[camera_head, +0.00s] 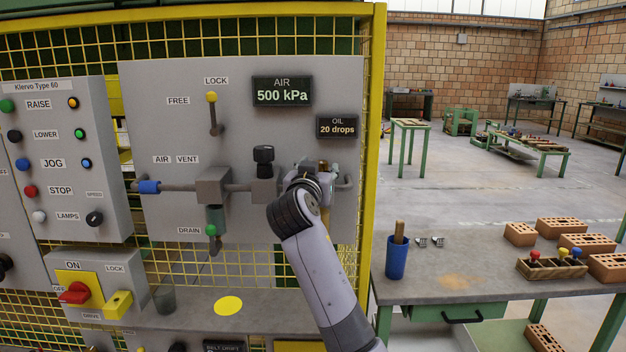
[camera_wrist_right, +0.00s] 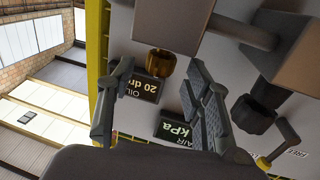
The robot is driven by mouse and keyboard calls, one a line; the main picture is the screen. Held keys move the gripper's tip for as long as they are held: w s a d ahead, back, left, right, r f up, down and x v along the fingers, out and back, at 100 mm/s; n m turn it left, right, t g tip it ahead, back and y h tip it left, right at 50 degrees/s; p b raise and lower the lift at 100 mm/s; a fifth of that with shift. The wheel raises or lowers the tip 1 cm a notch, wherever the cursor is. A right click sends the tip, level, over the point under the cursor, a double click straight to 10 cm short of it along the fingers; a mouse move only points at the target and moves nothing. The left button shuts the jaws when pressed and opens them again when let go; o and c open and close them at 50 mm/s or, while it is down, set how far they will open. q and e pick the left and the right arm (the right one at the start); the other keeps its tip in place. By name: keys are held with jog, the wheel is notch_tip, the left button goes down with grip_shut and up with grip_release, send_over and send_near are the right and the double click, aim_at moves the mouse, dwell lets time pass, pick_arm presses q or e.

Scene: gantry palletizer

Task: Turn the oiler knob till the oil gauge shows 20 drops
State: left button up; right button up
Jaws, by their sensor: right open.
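The oil gauge (camera_head: 338,127) reads 20 drops in the head view. It also shows upside down in the wrist view (camera_wrist_right: 144,88). The oiler knob (camera_wrist_right: 160,67) looks brown-gold and ribbed in the wrist view, against the oiler's grey body (camera_wrist_right: 170,18). My right gripper (camera_wrist_right: 160,72) is open, with one finger on either side of the knob and visible gaps to both. In the head view my right gripper (camera_head: 312,172) covers the oiler and hides the knob. My left gripper is in neither view.
The air gauge (camera_head: 282,91) reads 500 kPa. A black knob (camera_head: 263,154) stands on the air line just left of my gripper. The lock lever (camera_head: 212,115) is farther left. The yellow fence post (camera_head: 374,130) is close on the right, with a workbench (camera_head: 440,278) beyond.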

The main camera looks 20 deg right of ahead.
jog(key=v, duration=0.8)
